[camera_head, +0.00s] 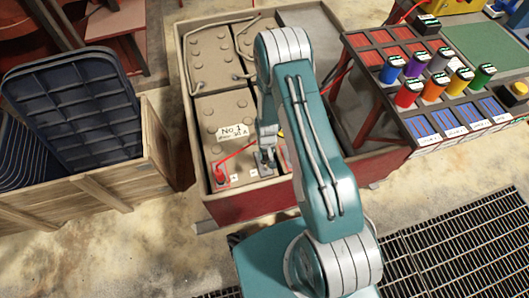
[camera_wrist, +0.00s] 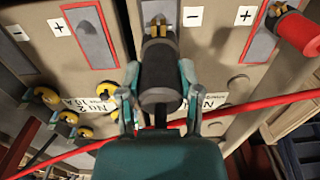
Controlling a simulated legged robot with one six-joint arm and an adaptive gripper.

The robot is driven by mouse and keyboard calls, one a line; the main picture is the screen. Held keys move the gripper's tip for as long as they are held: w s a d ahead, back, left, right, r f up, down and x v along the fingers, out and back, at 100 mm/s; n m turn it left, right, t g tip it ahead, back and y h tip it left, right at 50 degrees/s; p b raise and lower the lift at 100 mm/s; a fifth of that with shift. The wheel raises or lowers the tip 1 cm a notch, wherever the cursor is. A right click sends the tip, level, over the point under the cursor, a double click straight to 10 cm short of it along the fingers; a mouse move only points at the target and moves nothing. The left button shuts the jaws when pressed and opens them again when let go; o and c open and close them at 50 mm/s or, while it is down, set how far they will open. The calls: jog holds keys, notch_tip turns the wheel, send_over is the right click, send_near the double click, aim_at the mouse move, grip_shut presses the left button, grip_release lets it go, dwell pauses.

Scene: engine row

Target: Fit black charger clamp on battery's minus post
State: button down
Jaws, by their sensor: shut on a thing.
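My gripper (camera_wrist: 159,78) is shut on the black charger clamp (camera_wrist: 161,62), with one finger on each side of its body. The clamp's brass jaws (camera_wrist: 158,28) point at the grey pad beside the minus label (camera_wrist: 193,16). I cannot tell whether they are around the minus post, which is hidden. In the head view my gripper (camera_head: 267,142) is low over the front of the battery marked No 1 (camera_head: 226,112). The red clamp (camera_wrist: 300,34) sits at the plus pad, right of the plus label (camera_wrist: 244,16); it also shows in the head view (camera_head: 220,174).
A red cable (camera_wrist: 260,104) crosses below the clamp in the wrist view. The No 2 battery, with plus label (camera_wrist: 58,27), lies to the left there. In the head view, a wooden crate (camera_head: 130,180) stands left, and a rack with colored cylinders (camera_head: 408,92) stands right.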

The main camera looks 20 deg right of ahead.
jog(key=shift+d+f, duration=0.1)
jog(key=shift+f, duration=0.4)
jog(key=shift+a+f, duration=0.25)
jog(key=shift+f, duration=0.6)
jog(key=shift+d+f, duration=0.15)
jog(key=shift+f, duration=2.05)
jog(key=shift+c, duration=1)
grip_release()
jog(key=shift+r, duration=0.1)
